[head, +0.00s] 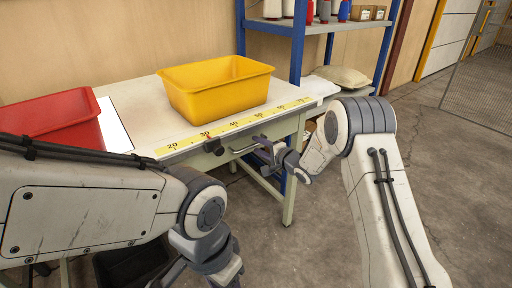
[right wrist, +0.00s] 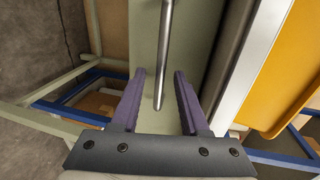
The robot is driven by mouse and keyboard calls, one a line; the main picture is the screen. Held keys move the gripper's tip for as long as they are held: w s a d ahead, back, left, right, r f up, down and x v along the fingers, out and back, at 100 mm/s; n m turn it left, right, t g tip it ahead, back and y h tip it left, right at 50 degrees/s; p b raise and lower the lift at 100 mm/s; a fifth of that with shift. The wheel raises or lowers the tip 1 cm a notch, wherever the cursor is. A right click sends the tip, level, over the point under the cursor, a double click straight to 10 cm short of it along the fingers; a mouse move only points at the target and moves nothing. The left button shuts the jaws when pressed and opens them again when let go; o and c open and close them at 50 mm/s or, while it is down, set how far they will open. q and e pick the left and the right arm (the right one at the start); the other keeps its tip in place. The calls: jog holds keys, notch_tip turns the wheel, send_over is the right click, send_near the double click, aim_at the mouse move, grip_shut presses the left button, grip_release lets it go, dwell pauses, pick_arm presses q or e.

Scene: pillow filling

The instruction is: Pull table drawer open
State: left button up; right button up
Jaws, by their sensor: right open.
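The table (head: 140,88) has a pale green drawer front under its top edge, which also fills the middle of the right wrist view (right wrist: 182,20). A metal bar handle (head: 242,150) is on that front. The drawer looks closed. My right gripper (head: 259,148) is open at the handle's right end. In the right wrist view, the end of the handle (right wrist: 163,60) lies between the two spread purple fingers (right wrist: 160,73), with gaps on both sides. I cannot tell how deep it sits. My left arm crosses the lower left; its fingers are not visible.
A yellow bin (head: 212,98), a red bin (head: 45,118) and a white sheet (head: 114,126) are on the table. A yellow measuring strip (head: 245,122) runs along its front edge. A blue shelf (head: 298,40) stands behind. The floor at right is clear.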

jog(key=shift+x, duration=1)
grip_shut()
jog(key=shift+s, duration=0.1)
dwell(0.7)
